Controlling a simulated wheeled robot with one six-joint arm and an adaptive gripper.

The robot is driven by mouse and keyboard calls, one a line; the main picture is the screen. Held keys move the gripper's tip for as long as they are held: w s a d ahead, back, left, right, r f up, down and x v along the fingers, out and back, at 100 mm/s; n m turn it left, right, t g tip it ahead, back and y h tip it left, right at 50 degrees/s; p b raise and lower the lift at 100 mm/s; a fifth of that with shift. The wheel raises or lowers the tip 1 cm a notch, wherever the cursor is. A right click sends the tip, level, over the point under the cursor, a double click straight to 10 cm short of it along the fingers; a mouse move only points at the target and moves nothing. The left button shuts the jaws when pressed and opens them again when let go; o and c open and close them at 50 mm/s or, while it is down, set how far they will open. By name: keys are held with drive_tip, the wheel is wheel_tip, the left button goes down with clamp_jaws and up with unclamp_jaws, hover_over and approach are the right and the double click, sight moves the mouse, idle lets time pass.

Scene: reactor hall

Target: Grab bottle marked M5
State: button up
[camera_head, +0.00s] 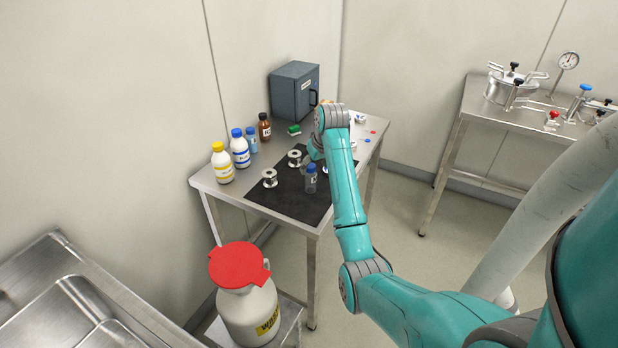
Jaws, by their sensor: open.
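Several bottles stand on the steel table; their markings are too small to read, so I cannot tell which is M5. A small clear bottle with a blue cap (311,181) stands upright on the black mat (290,203). At the table's left side stand a yellow-capped white bottle (222,165), a blue-capped white bottle (240,151), a slim blue bottle (252,141) and a brown bottle (264,129). My gripper (314,152) is open, partly hidden by my arm, just above and behind the small clear bottle. I see nothing held.
Metal flanged pieces (270,178) lie on the mat. A dark grey box (294,91) stands at the table's back. A white waste can with a red lid (246,305) stands in front. A second table (478,106) with a pressure vessel is at right.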

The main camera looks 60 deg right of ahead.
sight(309, 177)
drive_tip(key=shift+x, duration=3.85)
drive_tip(key=shift+w+a, duration=0.15)
drive_tip(key=c, duration=1.1)
